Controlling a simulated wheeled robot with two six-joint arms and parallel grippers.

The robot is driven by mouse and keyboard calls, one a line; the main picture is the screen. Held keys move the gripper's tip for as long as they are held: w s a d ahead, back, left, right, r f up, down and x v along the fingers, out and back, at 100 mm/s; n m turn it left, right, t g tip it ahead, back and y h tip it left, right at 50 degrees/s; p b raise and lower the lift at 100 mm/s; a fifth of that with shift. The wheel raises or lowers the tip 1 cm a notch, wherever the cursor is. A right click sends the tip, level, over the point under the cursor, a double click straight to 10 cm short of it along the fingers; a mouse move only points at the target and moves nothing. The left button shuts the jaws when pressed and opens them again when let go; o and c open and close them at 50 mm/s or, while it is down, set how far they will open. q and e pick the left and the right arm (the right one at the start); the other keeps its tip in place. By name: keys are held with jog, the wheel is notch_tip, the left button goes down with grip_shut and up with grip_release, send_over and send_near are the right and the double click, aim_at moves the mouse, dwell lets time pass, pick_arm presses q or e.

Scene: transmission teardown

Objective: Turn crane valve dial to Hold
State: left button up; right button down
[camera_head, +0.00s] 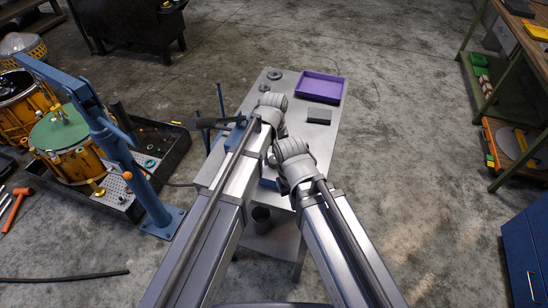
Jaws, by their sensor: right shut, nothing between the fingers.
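The blue crane (120,150) stands on the left, its post on a base plate bolted to the floor and its arm reaching to the upper left. I cannot make out its valve dial or the dial's setting. My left gripper (270,108) is over the grey table (318,140), right of the crane; its fingers are hard to make out against my arm. My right gripper (293,150) is lower and a little to the right, over the same table. It is shut and empty. Both are apart from the crane post.
A purple tray (320,87) and a dark block (319,116) lie on the table. A black tray (165,140) with yellow drum-like housings (75,150) is at left. A green-framed shelf (490,100) and blue cabinet (527,250) stand at right. Floor right of the table is clear.

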aim_at(274, 160)
pick_arm(q)
jog(key=o, duration=0.4)
jog(key=shift+o, duration=0.2)
jog(key=shift+r, duration=0.1)
notch_tip(274, 160, up, 8)
jog(key=p, duration=0.8)
jog(key=shift+f, duration=0.2)
